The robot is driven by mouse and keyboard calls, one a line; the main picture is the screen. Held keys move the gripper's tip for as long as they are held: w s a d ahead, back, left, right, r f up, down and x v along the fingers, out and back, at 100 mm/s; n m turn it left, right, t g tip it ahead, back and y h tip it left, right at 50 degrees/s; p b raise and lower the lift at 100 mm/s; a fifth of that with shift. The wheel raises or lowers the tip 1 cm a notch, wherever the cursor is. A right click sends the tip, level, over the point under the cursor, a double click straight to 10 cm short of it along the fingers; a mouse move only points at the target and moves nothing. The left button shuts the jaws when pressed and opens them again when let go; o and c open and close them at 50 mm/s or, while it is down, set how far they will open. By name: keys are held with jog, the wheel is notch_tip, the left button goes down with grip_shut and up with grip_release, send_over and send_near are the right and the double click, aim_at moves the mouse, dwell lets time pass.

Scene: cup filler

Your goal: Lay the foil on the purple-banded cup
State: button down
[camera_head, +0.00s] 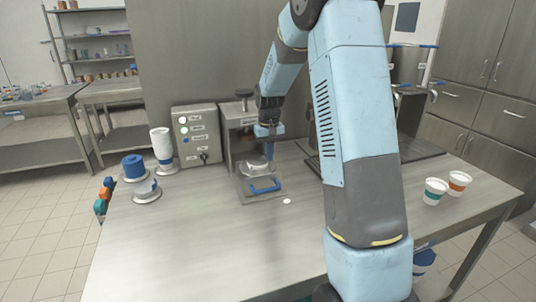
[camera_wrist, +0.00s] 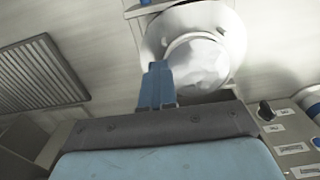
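My gripper (camera_head: 270,153) points down at the steel press in the head view. In the wrist view its blue fingers (camera_wrist: 157,75) are close together at the edge of a pale, slightly creased foil (camera_wrist: 198,62). They look shut on that edge. The foil also shows as a light patch (camera_head: 257,160) beside the fingertips, over the press tray. A pale round base (camera_wrist: 236,30) lies behind the foil. No purple band shows; any cup beneath the foil is hidden. Whether the foil touches anything below cannot be told.
The press (camera_head: 229,135) has a blue-handled tray (camera_head: 264,186). A control box (camera_head: 197,137) stands left of it, beside a white stack (camera_head: 160,142) and a blue roll (camera_head: 133,167). Teal-banded (camera_head: 434,192) and orange-banded (camera_head: 458,184) cups stand right. The front left table is clear.

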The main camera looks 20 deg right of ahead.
jog(key=shift+s, duration=0.3)
jog(key=shift+f, duration=0.1)
dwell(1.0)
jog(key=c, duration=1.4)
grip_release()
jog(key=shift+o, duration=0.2)
notch_tip(320, 180, up, 14)
jog(key=shift+f, duration=0.15)
